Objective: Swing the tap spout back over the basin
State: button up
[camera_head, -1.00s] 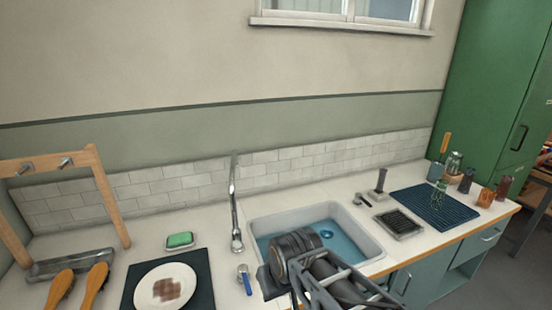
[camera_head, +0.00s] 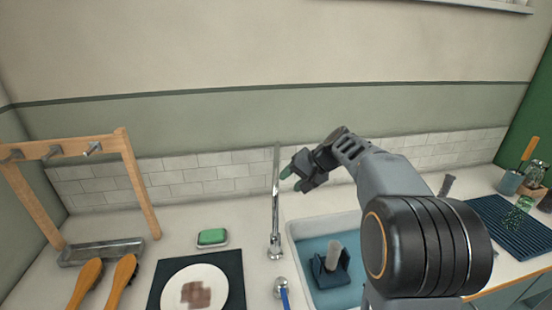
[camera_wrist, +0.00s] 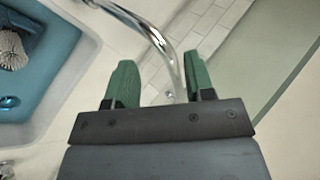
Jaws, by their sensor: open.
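In the wrist view the curved spout (camera_wrist: 155,35) passes across the gap between my green fingers. My gripper (camera_head: 289,180) is open beside the upper spout, on its right, with its fingers pointing left. The fingers also show apart in the wrist view (camera_wrist: 160,75). I cannot tell whether either finger touches the spout. The basin also shows at the left of the wrist view (camera_wrist: 75,70).
A blue holder (camera_head: 330,275) with a pale upright piece sits in the basin. A blue-handled lever (camera_head: 281,288) is in front of the tap. The tiled wall (camera_head: 220,175) is close behind.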

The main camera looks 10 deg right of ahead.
jog(key=w+d+f+m+t+y, duration=0.1)
jog(key=w+d+t+y, duration=0.2)
jog(key=w, duration=0.6)
jog(key=m+t+y+b, duration=0.1)
jog(key=t+y, duration=0.1)
jog(key=y, duration=0.1)
send_near(277, 155)
jog(key=p+x, duration=0.1)
jog(key=x, duration=0.2)
jog(key=w+p+x, duration=0.1)
jog(key=x, duration=0.3)
jog(key=d+f+p+x, duration=0.1)
jog(key=x, duration=0.3)
jog(key=shift+w+p, duration=0.2)
jog(key=shift+p, duration=0.2)
grip_shut()
